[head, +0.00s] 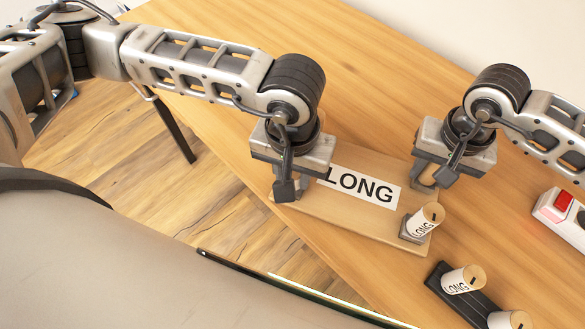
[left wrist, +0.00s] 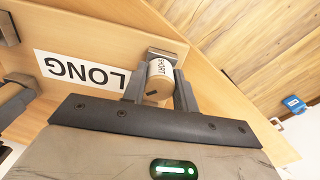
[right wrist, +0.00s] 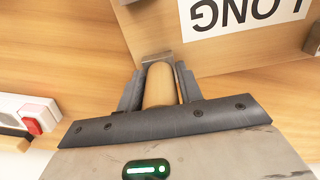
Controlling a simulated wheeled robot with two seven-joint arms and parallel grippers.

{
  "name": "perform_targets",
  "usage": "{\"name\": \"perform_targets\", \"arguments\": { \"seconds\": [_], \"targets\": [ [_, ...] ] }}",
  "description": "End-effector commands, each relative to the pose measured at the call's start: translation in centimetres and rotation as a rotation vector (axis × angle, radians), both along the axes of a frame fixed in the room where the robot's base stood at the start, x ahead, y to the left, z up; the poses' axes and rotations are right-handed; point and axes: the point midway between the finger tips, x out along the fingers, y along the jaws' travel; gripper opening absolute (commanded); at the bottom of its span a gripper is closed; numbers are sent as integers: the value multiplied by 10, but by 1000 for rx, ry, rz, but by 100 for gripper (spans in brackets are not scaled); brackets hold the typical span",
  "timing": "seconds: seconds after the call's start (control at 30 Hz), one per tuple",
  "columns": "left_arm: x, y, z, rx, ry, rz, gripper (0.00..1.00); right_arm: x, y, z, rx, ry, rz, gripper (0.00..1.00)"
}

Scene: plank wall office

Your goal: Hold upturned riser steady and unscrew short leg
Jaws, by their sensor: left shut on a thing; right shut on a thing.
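The upturned riser (head: 330,209) lies on the table, a wooden board with a LONG label (head: 362,186). My left gripper (head: 285,188) is at its left end, shut on an upright wooden leg (left wrist: 159,82) whose partly hidden label ends in "ORT". That leg stands at a grey corner socket (left wrist: 165,54). My right gripper (head: 425,182) is at the far right corner, shut on a rounded wooden leg (right wrist: 159,84); no label shows on it.
A white box with a red switch (head: 563,201) sits at the right. The table's near edge runs close to the riser. Bare tabletop lies behind it.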

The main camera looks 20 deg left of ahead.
Motion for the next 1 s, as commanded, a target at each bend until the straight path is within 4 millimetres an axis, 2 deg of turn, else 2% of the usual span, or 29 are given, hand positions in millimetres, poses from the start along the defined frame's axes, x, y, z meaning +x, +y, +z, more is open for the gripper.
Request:
{"name": "perform_targets", "arguments": {
  "seconds": [0.23,0.33,0.63,0.9,1.0],
  "targets": [
    [0,0,0,4,2,340,0,1,-2,0,-3,-2,-2,0],
    [0,0,0,4,1,401,0,1,-2,0,-4,-2,-2,0],
    [0,0,0,6,1,427,0,1,-2,0,-5,-2,-3,0],
    [0,-1,0,6,4,783,0,1,-2,0,-6,-2,-4,0],
    [0,-1,0,7,3,842,0,1,-3,0,-6,-3,-4,0]
  ]
}}
